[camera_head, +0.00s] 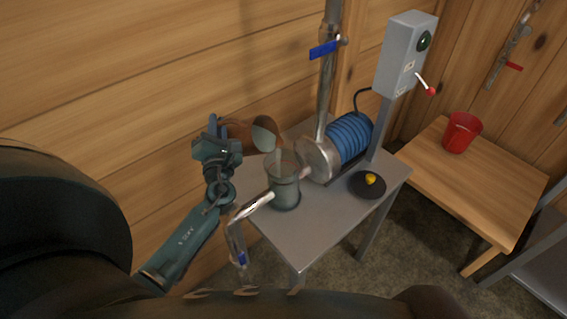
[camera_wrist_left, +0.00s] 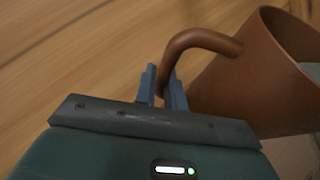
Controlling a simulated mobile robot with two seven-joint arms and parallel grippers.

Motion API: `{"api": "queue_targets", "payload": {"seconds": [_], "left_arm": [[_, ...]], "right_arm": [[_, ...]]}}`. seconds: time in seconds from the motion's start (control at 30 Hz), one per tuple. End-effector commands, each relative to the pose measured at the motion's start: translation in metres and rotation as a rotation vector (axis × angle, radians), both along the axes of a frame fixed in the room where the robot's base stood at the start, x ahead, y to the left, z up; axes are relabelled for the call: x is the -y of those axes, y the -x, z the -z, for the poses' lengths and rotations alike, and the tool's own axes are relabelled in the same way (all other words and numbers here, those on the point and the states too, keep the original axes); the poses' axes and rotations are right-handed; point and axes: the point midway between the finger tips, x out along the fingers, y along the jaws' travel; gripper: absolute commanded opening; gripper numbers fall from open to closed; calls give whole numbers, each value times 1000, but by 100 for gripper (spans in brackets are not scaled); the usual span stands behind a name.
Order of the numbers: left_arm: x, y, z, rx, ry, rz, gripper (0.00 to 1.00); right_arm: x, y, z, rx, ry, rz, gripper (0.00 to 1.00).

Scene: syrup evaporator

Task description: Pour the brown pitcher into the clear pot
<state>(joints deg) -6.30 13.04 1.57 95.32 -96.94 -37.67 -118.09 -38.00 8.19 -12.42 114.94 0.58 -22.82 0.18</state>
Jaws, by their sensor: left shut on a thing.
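The brown pitcher (camera_head: 240,131) is held up at the left of the metal table, tilted with its mouth toward the right. Its mouth is above and slightly left of the clear pot (camera_head: 284,190), which stands upright on the table. A faint brownish streak shows between pitcher and pot; I cannot tell if it is liquid. My left gripper (camera_head: 218,132) is shut on the pitcher's handle. In the left wrist view the gripper's blue fingers (camera_wrist_left: 166,88) pinch the handle of the pitcher (camera_wrist_left: 245,85). My right gripper is not in view.
The metal table (camera_head: 318,225) holds a blue coiled unit (camera_head: 350,138) behind the pot and a black plate (camera_head: 367,186) with a yellow knob. A metal spout (camera_head: 250,208) stands close in front of the pot. A red bucket (camera_head: 461,133) sits on a wooden table.

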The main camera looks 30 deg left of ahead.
Motion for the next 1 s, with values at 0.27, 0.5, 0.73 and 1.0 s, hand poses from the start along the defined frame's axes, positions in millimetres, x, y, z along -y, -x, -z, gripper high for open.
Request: {"api": "queue_targets", "payload": {"seconds": [0.27,0.5,0.73,1.0], "left_arm": [[2,0,-7,10,-32,-3,0],[4,0,-10,15,-59,-5,0],[5,0,-14,19,-84,-8,0],[7,0,-17,23,-115,-11,0]], "right_arm": [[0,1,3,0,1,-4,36],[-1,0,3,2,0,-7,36],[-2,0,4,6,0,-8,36],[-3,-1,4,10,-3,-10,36]]}}
